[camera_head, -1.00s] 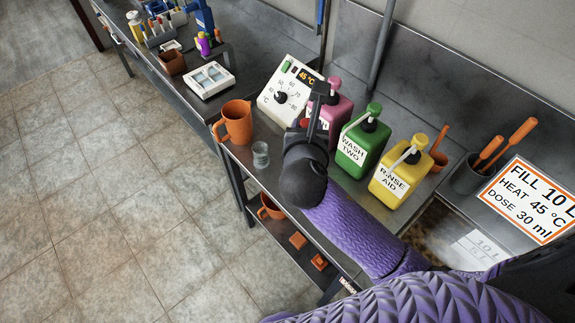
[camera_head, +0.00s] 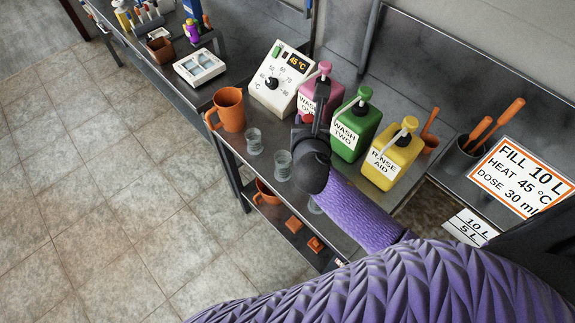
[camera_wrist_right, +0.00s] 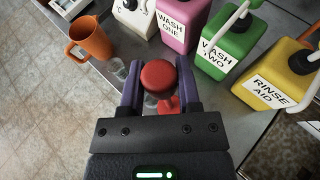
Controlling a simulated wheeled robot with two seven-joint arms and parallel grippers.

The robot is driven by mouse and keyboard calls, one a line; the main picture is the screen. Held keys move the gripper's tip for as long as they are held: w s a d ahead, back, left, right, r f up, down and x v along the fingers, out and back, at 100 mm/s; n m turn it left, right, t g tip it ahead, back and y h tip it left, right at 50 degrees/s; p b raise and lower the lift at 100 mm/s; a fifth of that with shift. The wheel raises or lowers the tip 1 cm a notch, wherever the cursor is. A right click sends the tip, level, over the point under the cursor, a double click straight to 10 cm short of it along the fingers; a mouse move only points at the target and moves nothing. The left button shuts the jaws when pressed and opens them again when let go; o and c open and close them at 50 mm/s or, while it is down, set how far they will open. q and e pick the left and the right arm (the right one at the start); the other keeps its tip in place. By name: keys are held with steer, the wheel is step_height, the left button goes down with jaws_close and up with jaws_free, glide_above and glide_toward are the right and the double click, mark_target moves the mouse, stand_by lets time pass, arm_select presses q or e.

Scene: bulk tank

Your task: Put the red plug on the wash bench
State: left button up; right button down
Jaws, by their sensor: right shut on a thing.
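My right gripper (camera_head: 322,122) is above the steel bench (camera_head: 275,135) with the wash bottles, in front of the pink and green ones. In the right wrist view its fingers (camera_wrist_right: 158,82) are shut on the red plug (camera_wrist_right: 158,75), whose round red top shows between them. A smaller red part (camera_wrist_right: 169,104) shows below it. In the head view only a bit of the red plug (camera_head: 307,118) shows beside the dark fingers. The plug seems held over the bench top; its underside is hidden. My left gripper is not in view.
An orange jug (camera_head: 229,110), clear cups (camera_head: 254,142) and a dial box (camera_head: 281,80) stand nearby. Pink (camera_head: 320,95), green (camera_head: 355,128) and yellow (camera_head: 391,158) bottles line the back. A lower shelf holds orange items (camera_head: 293,224). A second bench (camera_head: 175,88) is at upper left.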

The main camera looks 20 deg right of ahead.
step_height(320, 180, down, 8)
steer(key=b, duration=0.3)
steer(key=shift+f, duration=0.1)
steer(key=shift+c, duration=1.5)
jaws_free()
